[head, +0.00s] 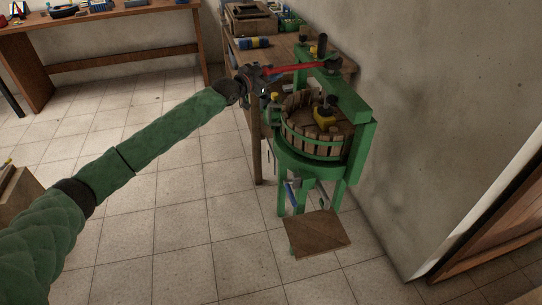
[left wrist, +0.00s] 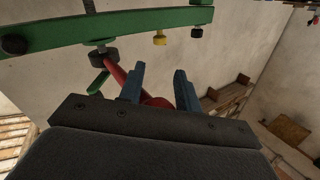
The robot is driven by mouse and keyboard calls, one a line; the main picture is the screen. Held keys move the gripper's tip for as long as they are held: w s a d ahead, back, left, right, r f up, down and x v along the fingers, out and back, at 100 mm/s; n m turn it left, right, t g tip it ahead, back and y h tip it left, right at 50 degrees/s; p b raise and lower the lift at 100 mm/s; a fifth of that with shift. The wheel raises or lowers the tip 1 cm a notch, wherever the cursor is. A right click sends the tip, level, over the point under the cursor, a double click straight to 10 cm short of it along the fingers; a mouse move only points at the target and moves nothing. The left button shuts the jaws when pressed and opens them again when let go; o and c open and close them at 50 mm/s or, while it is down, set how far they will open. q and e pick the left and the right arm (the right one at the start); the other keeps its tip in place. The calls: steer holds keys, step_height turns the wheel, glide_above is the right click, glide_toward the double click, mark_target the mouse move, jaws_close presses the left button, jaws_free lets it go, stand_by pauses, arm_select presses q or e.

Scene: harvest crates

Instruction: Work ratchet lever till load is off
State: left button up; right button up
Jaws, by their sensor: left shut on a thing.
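A green press frame (head: 360,112) stands by the wall, with a slatted wooden basket (head: 322,143) in it. A red ratchet lever (head: 295,70) runs sideways at the top of the press, from the screw head (head: 322,62) towards my left gripper. My left gripper (head: 262,76) is shut on the lever's outer end. In the left wrist view the lever (left wrist: 115,72) passes between the blue fingers (left wrist: 158,88), and the green crossbeam (left wrist: 150,20) spans the top. My right gripper is out of view.
A wooden workbench (head: 262,62) with crates and tools stands behind the press, close to my left gripper. A brown board (head: 318,232) is low in front of the press. Another bench (head: 100,22) is at the back left. The tiled floor between is clear.

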mark_target(282, 71)
arm_select(q)
steer(key=s+p, duration=0.1)
steer(key=s+d+r+p, duration=0.1)
steer(key=s, duration=0.1)
steer(key=s+p, duration=0.1)
steer(key=s, duration=0.1)
steer(key=shift+d+r+p, duration=0.15)
steer(key=shift+r+p, duration=0.15)
steer(key=shift+r, duration=0.05)
steer(key=shift+s+d+f, duration=0.1)
steer(key=shift+s+f, duration=0.05)
steer(key=shift+s, duration=0.4)
steer(key=s+d+p, duration=0.2)
steer(key=s+p, duration=0.1)
steer(key=shift+s, duration=0.25)
steer(key=shift+s+d+f, duration=0.1)
steer(key=shift+s+d, duration=0.2)
steer(key=shift+s, duration=0.25)
jaws_close()
steer(key=shift+f, duration=0.1)
